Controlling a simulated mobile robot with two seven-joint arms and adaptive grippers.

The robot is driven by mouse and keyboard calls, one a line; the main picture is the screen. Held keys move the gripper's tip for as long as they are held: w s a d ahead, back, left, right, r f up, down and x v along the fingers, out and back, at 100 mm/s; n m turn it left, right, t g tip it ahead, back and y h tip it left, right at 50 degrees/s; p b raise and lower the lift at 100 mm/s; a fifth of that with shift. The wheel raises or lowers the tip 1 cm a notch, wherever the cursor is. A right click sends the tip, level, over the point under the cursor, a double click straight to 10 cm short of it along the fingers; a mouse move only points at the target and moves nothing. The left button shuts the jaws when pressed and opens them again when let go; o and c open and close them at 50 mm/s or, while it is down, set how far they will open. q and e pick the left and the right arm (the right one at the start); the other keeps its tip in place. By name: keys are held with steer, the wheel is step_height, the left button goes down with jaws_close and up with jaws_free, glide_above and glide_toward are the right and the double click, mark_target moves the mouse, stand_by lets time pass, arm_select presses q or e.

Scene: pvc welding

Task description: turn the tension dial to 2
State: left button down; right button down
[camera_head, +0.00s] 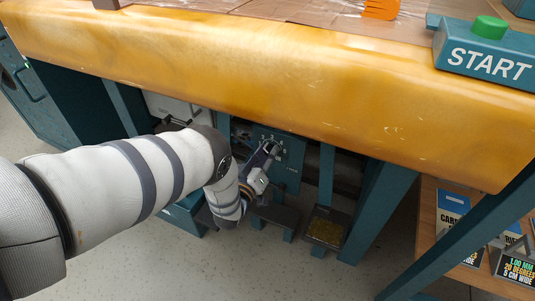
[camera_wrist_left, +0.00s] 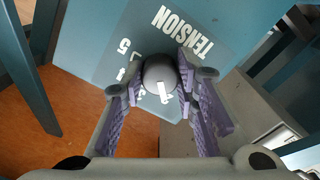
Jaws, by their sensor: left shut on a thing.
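The tension dial (camera_wrist_left: 159,74) is a round grey knob with a white pointer mark, on a teal panel (camera_head: 289,157) under the workbench. In the left wrist view, the word TENSION and white numbers, including a 5, are printed around it. My left gripper (camera_head: 264,163) reaches under the bench to the panel. In the left wrist view its purple-padded fingers (camera_wrist_left: 161,88) are on both sides of the dial, shut on it. My right gripper is out of view.
The yellow bench edge (camera_head: 270,75) overhangs the panel and my arm. A green START button (camera_head: 489,27) stands at the right on top. Foot pedals (camera_head: 327,229) and teal legs (camera_head: 376,211) are below. A wooden shelf (camera_head: 428,225) with boxes is at right.

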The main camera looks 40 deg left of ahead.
arm_select(q)
steer(key=c, duration=1.2)
jaws_free()
steer(key=shift+c, duration=0.2)
steer(key=v, duration=1.2)
steer(key=shift+f, duration=0.1)
